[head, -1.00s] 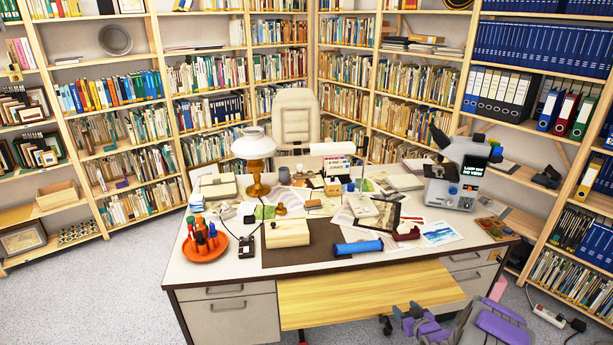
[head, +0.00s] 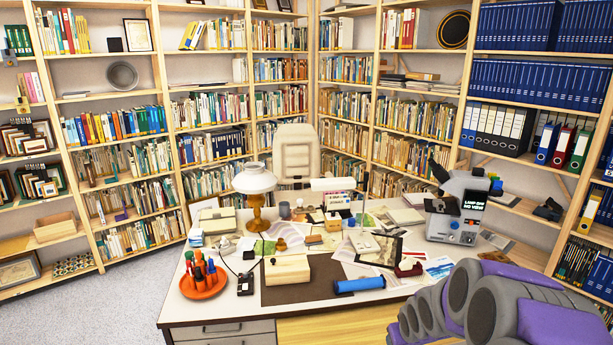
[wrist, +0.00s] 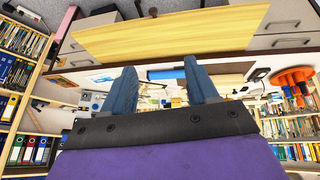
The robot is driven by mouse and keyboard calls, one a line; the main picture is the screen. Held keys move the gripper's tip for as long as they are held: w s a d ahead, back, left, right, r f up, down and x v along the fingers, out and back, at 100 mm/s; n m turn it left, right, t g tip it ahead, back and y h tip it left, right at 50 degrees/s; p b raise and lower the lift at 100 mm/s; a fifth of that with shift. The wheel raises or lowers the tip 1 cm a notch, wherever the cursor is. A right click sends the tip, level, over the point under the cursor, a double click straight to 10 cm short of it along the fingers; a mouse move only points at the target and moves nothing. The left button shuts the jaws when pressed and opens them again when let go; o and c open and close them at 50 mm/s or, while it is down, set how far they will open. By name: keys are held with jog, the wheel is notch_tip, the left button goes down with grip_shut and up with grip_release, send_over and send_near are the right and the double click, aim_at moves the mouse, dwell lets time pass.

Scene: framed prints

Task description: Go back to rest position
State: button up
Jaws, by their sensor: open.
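My gripper (wrist: 160,66) shows in the wrist view with its two blue-grey fingers spread wide. It is open, and nothing is held between the fingers. The wrist view is upside down, with the yellow board (wrist: 165,33) of the desk front above the fingertips. In the head view, grey and purple links of my arm fill the lower right corner. The gripper's fingers cannot be made out there. The arm covers the desk's front right corner in that view.
The desk (head: 215,318) stands ahead, crowded with a lamp (head: 255,180), an orange tray (head: 204,287), a wooden box (head: 287,269), a blue cylinder (head: 359,285) and a microscope (head: 455,215). Bookshelves (head: 118,185) line the walls. Carpet (head: 110,305) is clear at left.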

jog(key=s+a+r+g, duration=0.2)
jog(key=s+a+r, duration=0.1)
jog(key=s, duration=1)
jog(key=s+a+r+m+g, duration=0.1)
jog(key=s+a+r+g, duration=0.2)
jog(key=s, duration=0.9)
jog(key=s+a+r+g, duration=0.2)
jog(key=s+a+r, duration=0.2)
jog(key=s, duration=0.9)
jog(key=shift+s+r+m+y, duration=0.3)
jog(key=shift+s+r, duration=0.05)
jog(key=shift+r, duration=0.35)
